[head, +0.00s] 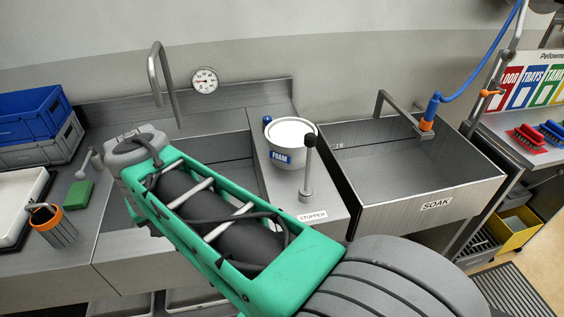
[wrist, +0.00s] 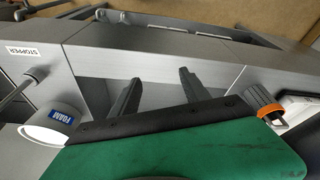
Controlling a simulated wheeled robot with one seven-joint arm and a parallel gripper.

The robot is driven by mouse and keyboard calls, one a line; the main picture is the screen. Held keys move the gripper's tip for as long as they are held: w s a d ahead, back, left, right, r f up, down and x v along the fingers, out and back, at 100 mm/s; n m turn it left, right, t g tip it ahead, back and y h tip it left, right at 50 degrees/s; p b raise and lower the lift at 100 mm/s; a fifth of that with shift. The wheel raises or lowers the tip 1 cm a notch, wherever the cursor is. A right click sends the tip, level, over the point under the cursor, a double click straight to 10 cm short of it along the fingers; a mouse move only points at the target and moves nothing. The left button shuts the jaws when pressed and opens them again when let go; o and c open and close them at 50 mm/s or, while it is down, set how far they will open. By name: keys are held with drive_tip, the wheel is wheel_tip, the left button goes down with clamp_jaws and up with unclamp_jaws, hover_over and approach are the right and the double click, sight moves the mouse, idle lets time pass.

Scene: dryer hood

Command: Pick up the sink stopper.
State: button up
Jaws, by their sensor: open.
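The sink stopper (head: 308,170) is a thin metal post with a black knob on top and a round base. It stands upright on the steel ledge between the two basins, behind a STOPPER label (head: 312,216). In the wrist view, part of its metal rod (wrist: 16,92) shows at the left edge, and its knob is out of frame. My gripper (wrist: 155,88) is open and empty, its two dark fingers apart over the left basin, well to one side of the stopper. In the head view my arm hides the fingers.
A white FOAM tub (head: 291,145) stands right behind the stopper. The SOAK basin (head: 415,165) is to the right. An orange-rimmed cup (head: 53,226), a green sponge (head: 78,194) and blue crate (head: 38,115) are left. A tap (head: 163,80) rises behind the left basin.

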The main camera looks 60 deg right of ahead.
drive_tip(key=d+r+m+g+p, duration=0.1)
drive_tip(key=d+r+m, duration=0.2)
drive_tip(key=d, duration=0.2)
drive_tip(key=d+r+m+g, duration=0.1)
drive_tip(key=d+r+m, duration=0.15)
drive_tip(key=d, duration=0.25)
wheel_tip(320, 180, up, 8)
drive_tip(key=m+y+p, duration=0.2)
drive_tip(key=m+p, duration=0.1)
drive_tip(key=m, duration=1.7)
hover_over(311, 135)
drive_tip(key=shift+w+a+n+g, duration=0.1)
drive_tip(key=shift+w+n+g, duration=0.15)
drive_tip(key=shift+w+g, duration=0.05)
drive_tip(key=f+b, duration=0.4)
drive_tip(key=f, duration=0.1)
drive_tip(key=f+b, duration=0.2)
drive_tip(key=shift+s+d+f, duration=0.2)
drive_tip(key=shift+s+f, duration=0.05)
drive_tip(key=shift+f, duration=0.15)
drive_tip(key=shift+r, duration=0.1)
drive_tip(key=shift+c, duration=0.5)
clamp_jaws()
